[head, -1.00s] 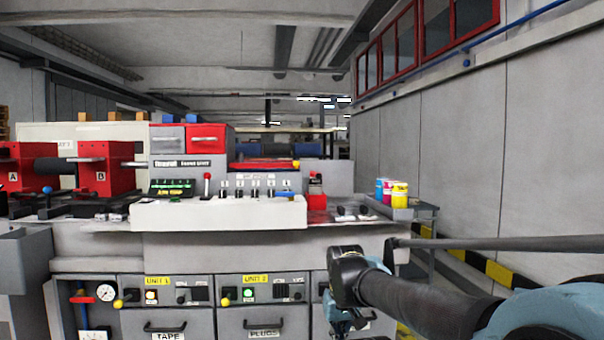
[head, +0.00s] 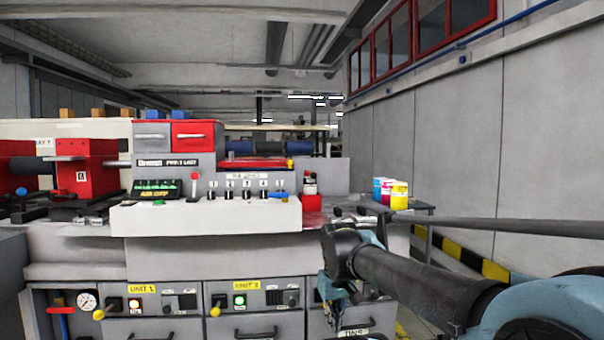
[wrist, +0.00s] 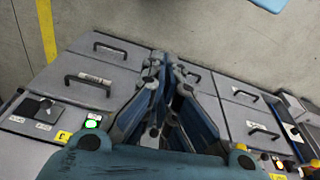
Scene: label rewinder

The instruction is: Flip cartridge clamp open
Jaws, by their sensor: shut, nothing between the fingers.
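I cannot tell for sure which part is the cartridge clamp. A red flat panel with a yellow knob (head: 258,163) lies on top of the machine, behind the white control panel (head: 205,217). A small red block with a dark and silver top (head: 312,199) stands just right of that panel. My gripper (head: 335,308) hangs low in front of the drawer fronts, below and right of both, apart from them. In the wrist view my gripper (wrist: 157,62) is shut and empty, its fingertips together over the drawer fronts.
Cyan, magenta and yellow pots (head: 391,193) stand at the machine's right end. Red roller brackets (head: 86,168) are at the left. Drawers with black handles (wrist: 88,86) fill the lower front. A grey wall (head: 450,150) bounds the right side.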

